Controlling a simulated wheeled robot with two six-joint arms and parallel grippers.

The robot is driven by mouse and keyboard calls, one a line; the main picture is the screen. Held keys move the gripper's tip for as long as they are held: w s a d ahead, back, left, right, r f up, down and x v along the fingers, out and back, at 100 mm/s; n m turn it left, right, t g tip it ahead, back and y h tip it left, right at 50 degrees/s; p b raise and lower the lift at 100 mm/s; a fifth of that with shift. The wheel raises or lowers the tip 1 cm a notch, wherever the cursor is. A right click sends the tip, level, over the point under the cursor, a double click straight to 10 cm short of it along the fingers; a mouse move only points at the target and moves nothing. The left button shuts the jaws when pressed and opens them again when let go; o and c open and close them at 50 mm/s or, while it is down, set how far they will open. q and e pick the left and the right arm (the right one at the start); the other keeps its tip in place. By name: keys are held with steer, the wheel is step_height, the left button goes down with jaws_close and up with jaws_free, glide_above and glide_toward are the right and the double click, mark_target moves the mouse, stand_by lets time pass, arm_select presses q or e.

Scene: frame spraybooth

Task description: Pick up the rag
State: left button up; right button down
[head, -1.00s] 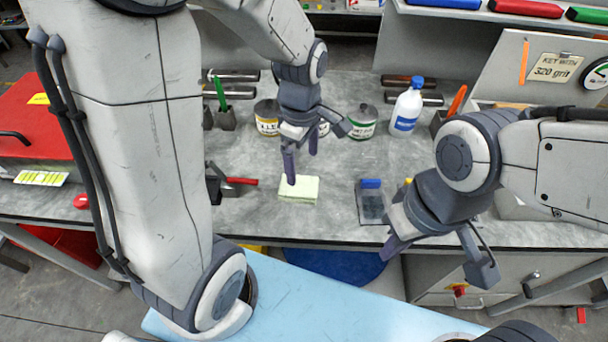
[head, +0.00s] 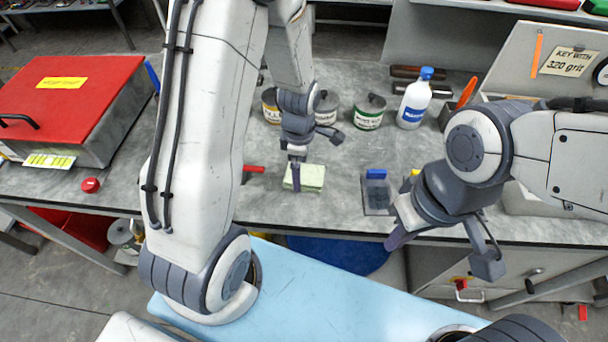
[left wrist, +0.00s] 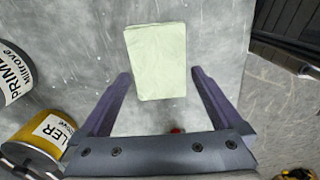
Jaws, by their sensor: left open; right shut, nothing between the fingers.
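The rag (head: 309,180) is a pale green folded cloth lying flat on the grey worktop near its front edge. My left gripper (head: 297,180) points down over the rag and covers part of it in the head view. In the left wrist view the rag (left wrist: 157,62) lies between and beyond the two open fingers of my left gripper (left wrist: 160,73), with no contact that I can see. My right gripper (head: 396,240) is shut and empty at the worktop's front edge, to the right of the rag.
Several cans, such as the green-labelled one (head: 369,113), and a white bottle (head: 413,100) stand behind the rag. A red-lidded case (head: 75,90) stands far left. Bare worktop surrounds the rag.

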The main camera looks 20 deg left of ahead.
mark_target(304, 175)
arm_select(q)
steer(key=shift+f, duration=0.65)
steer(key=c, duration=1.2)
steer(key=shift+o, duration=0.2)
steer(key=shift+r, duration=0.1)
steer(key=shift+r, duration=0.5)
steer(key=r, duration=0.1)
steer(key=d+r, duration=0.1)
steer(key=r, duration=0.1)
steer(key=shift+r+b, duration=0.3)
steer(key=shift+b, duration=0.1)
steer(key=s+d+r+b, duration=0.1)
steer(key=s+d+r, duration=0.1)
steer(key=d+r, duration=0.4)
steer(key=d, duration=0.4)
steer(key=shift+d+r, duration=0.15)
steer(key=shift+d, duration=0.15)
